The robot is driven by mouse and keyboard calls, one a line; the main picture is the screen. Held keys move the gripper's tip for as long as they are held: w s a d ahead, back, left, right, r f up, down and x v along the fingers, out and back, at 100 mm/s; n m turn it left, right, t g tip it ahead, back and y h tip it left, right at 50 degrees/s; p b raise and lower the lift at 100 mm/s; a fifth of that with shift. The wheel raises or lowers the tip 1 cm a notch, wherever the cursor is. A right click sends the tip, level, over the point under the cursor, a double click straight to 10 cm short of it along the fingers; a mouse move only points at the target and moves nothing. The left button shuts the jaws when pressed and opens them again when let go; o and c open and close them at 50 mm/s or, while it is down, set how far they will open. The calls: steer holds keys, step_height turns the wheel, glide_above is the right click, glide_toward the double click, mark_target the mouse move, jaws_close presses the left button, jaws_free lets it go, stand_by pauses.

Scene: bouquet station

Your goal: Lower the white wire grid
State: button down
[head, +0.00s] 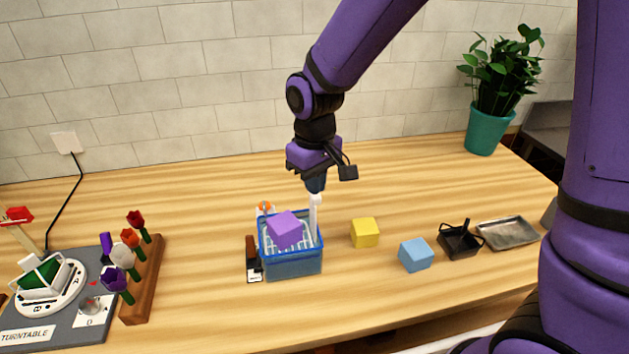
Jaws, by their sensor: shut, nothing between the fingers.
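The white wire grid (305,238) shows inside a blue container (291,266). A purple block (285,229) sits on the grid, above the container's rim, and hides much of it. A white upright post (315,212) stands at the container's right back side. It looks like part of the grid, but I cannot tell for sure. My gripper (316,188) points down right above the top of this post and is shut with nothing in it. Whether its tips touch the post is too small to tell.
A yellow block (364,233), a blue block (416,255), a black basket (460,241) and a metal tray (507,233) stand to the right. A wooden flower rack (143,280) and a turntable (66,304) are at left. A small item with an orange top (265,208) is behind the container.

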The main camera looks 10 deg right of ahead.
mark_target(315, 201)
steer(key=shift+f, duration=2.6)
steer(key=shift+r, duration=2.55)
